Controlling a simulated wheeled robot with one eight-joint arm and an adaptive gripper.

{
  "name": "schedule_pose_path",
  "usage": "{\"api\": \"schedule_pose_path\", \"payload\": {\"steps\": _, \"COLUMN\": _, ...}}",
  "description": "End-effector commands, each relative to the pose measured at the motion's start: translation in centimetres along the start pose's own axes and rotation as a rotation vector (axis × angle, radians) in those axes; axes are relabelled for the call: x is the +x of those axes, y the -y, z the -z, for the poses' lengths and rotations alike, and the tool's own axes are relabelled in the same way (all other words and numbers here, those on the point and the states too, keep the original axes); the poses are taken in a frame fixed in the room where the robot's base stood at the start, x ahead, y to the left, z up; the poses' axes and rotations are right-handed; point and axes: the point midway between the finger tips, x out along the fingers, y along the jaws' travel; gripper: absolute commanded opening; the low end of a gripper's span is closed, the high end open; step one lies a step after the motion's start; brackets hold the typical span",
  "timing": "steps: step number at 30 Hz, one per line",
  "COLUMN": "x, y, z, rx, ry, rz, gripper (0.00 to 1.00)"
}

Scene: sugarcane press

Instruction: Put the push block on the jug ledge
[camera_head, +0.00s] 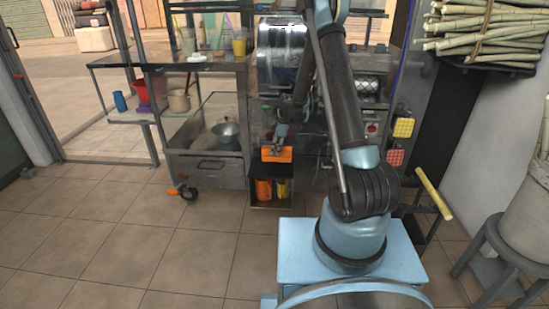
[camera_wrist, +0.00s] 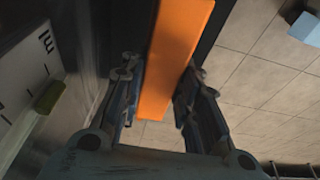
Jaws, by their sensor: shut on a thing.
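The push block appears as an orange block (camera_head: 280,155) in the head view, in front of the press and above a low dark shelf box. In the wrist view the orange block (camera_wrist: 172,50) runs lengthwise between the two fingers. My gripper (camera_head: 278,146) is shut on it and holds it in the air; the gripper (camera_wrist: 158,80) also shows in the wrist view.
The press (camera_head: 280,55) stands behind my arm. A wheeled metal cart (camera_head: 205,165) with a pot (camera_head: 226,131) stands to the left. A cane bundle (camera_head: 488,25) lies on a rack at upper right. A grey stool (camera_head: 490,245) stands at right. The left floor is clear.

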Motion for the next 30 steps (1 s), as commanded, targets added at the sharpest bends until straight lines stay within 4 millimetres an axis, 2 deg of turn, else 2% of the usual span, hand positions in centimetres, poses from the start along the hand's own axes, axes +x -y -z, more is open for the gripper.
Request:
{"api": "schedule_pose_path", "payload": {"steps": 5, "x": 0.9, "y": -0.1, "z": -0.4, "rx": 0.002, "ry": 0.000, "rz": 0.000, "gripper": 0.03}}
{"api": "schedule_pose_path", "payload": {"steps": 14, "x": 4.0, "y": -0.1, "z": -1.3, "rx": 0.003, "ry": 0.000, "rz": -0.001, "gripper": 0.03}}
{"api": "schedule_pose_path", "payload": {"steps": 24, "x": 4.2, "y": -0.1, "z": -1.3, "rx": 0.002, "ry": 0.000, "rz": -0.001, "gripper": 0.03}}
{"api": "schedule_pose_path", "payload": {"steps": 25, "x": 4.2, "y": -0.1, "z": -1.3, "rx": 0.002, "ry": 0.000, "rz": -0.001, "gripper": 0.34}}
{"api": "schedule_pose_path", "payload": {"steps": 27, "x": 4.2, "y": -0.1, "z": -1.3, "rx": 0.002, "ry": 0.000, "rz": -0.001, "gripper": 0.50}}
{"api": "schedule_pose_path", "payload": {"steps": 30, "x": 4.2, "y": -0.1, "z": -1.3, "rx": 0.002, "ry": 0.000, "rz": -0.001, "gripper": 0.50}}
